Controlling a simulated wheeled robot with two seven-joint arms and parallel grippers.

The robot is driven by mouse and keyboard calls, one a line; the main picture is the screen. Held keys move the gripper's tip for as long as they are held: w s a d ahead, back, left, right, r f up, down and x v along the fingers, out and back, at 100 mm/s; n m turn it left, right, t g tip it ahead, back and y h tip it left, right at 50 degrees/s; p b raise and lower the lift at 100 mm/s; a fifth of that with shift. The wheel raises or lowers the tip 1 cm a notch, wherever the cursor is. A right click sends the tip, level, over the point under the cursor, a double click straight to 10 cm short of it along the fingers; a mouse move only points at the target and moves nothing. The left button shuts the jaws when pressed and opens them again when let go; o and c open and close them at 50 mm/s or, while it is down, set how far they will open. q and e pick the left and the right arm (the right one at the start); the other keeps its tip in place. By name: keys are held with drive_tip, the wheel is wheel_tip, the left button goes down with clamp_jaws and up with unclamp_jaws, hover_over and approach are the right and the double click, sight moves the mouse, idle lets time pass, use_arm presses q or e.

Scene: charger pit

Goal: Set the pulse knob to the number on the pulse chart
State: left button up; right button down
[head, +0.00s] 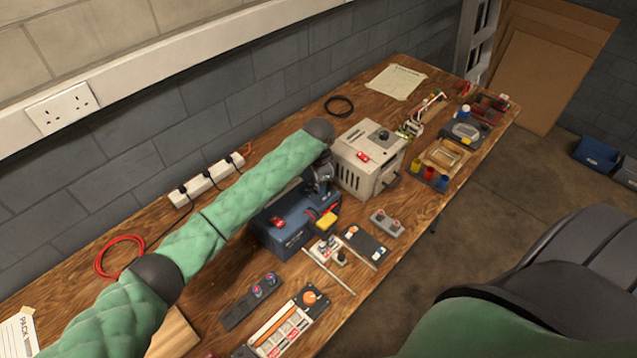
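A light grey box-shaped unit (352,172) stands on the wooden bench, with a black knob (384,134) and a red switch (362,156) on its top. I cannot read any label, so I cannot tell whether this is the pulse knob. A printed sheet (396,81) lies flat at the back of the bench; its text is too small to read. My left gripper (322,188) is just left of the grey unit, above a dark blue unit (283,228). Its fingers are small and dark, and their opening is unclear. My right gripper is not in view.
Small control panels with knobs lie along the front, including one with an orange knob (309,297). A power strip (205,182), a red cable coil (119,257) and a black cable ring (339,106) lie near the wall. Trays and coloured cups (442,182) fill the far right end.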

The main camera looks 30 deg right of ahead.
use_arm(q)
drive_tip(key=shift+o, duration=1.3)
drive_tip(key=shift+r, duration=0.1)
drive_tip(key=shift+r+b, duration=0.35)
wheel_tip(320, 180, up, 5)
drive_tip(key=shift+f+b, duration=0.1)
drive_tip(key=shift+b, duration=0.9)
drive_tip(key=shift+r, duration=1.05)
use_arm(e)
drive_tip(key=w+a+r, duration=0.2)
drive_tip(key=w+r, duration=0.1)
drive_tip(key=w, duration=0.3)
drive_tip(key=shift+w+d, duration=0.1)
